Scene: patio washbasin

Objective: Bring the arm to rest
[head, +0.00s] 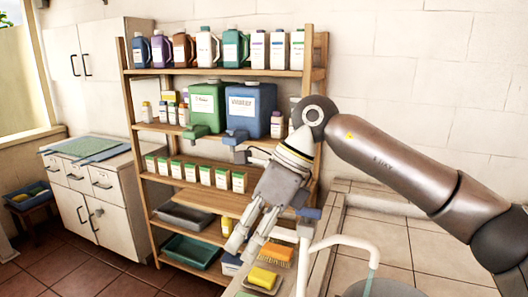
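My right arm (395,165) comes in from the right edge and bends down at its wrist. My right gripper (238,248) hangs in front of the wooden shelf, above the left edge of the washbasin counter. Its fingers point down and to the left, with a narrow gap between them. Nothing shows between the fingers, so it looks open and empty. My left gripper is out of view.
A white tap (328,241) stands close right of the gripper. A yellow sponge (263,278) and an orange brush (272,254) lie below it. The wooden shelf (222,72) holds bottles and canisters. A white cabinet (102,210) stands left.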

